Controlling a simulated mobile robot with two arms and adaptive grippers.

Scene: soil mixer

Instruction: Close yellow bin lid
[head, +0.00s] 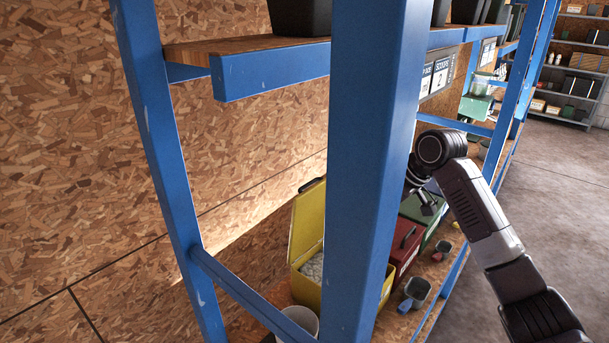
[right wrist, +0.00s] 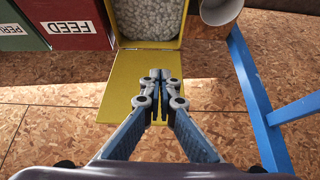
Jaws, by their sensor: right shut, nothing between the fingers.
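The yellow bin (head: 306,291) stands on the lower shelf behind the blue post, with its lid (head: 306,225) open and standing up at the wall side. White pellets show inside the bin. In the right wrist view the bin's rim (right wrist: 182,42) is at the top, and the lid (right wrist: 122,95) extends from it toward the camera. My right gripper (right wrist: 160,74) is shut and empty, its tips overlapping the lid near the hinge edge; I cannot tell if they touch. In the head view the right gripper is partly hidden by the post. My left gripper is not in view.
A red bin (head: 405,247) marked FEED in the wrist view (right wrist: 80,28) and a green bin (right wrist: 18,30) stand beside the yellow one. A grey pot (head: 299,319) stands on its other side. Blue posts and a rail (head: 240,292) frame the shelf. A scoop (head: 417,289) lies in front.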

